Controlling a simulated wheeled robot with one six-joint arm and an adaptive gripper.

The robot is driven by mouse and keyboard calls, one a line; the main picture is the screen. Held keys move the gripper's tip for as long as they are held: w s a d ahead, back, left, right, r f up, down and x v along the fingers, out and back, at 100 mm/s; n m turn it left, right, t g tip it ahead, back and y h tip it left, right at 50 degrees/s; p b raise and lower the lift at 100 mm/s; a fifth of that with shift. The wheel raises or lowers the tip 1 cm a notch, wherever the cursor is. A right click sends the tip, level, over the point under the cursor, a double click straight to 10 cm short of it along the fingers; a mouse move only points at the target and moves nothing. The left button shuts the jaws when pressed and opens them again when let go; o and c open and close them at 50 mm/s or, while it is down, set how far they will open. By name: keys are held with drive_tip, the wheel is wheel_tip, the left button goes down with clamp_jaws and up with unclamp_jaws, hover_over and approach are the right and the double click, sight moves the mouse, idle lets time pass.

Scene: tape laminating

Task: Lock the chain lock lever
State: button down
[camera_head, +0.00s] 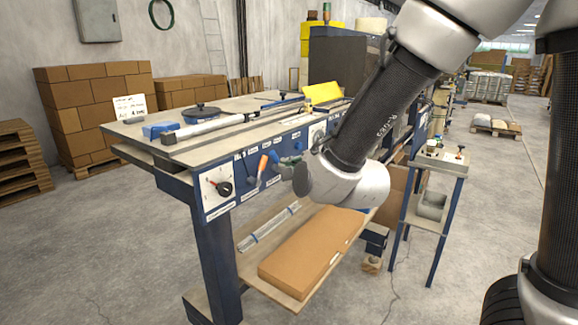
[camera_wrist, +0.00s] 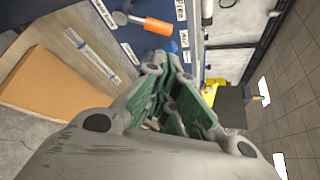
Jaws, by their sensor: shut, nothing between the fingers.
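The blue front panel (camera_head: 245,172) of the machine carries several small controls with white labels too small to read. A lever with an orange handle (camera_head: 262,168) sticks out from it, left of my gripper; it also shows at the top of the wrist view (camera_wrist: 157,25) on a grey metal arm. I cannot tell from the labels whether this is the chain lock lever. My gripper (camera_head: 284,164) is shut and empty in front of the panel. In the wrist view its grey fingers with green inner sides (camera_wrist: 168,66) point at the panel, apart from the orange handle.
A black rotary knob (camera_head: 224,188) sits on a white plate at the panel's left end. The tabletop (camera_head: 190,148) overhangs the panel. Below, a shelf holds a flat brown box (camera_head: 312,250). A small side stand (camera_head: 438,160) is at the right. Floor in front is clear.

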drive_tip(key=x, duration=0.8)
drive_tip(key=shift+w, duration=0.1)
